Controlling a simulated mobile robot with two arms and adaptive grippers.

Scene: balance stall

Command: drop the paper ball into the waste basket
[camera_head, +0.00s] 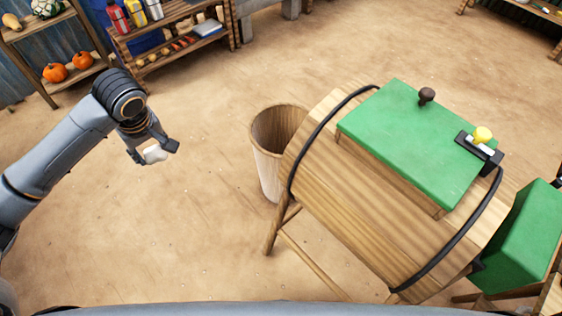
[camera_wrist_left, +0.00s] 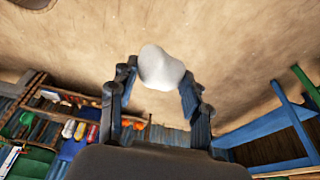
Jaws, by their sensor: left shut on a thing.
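The white paper ball (camera_head: 154,154) is between the fingers of my left gripper (camera_head: 152,150), which is shut on it. The ball is held in the air to the left of the waste basket. In the left wrist view the ball (camera_wrist_left: 161,68) sits between the two fingertips. My right gripper is not in view.
Shelves with pumpkins (camera_head: 55,72) and bottles (camera_head: 118,18) stand at the back left. The sandy floor between my left gripper and the basket is clear.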

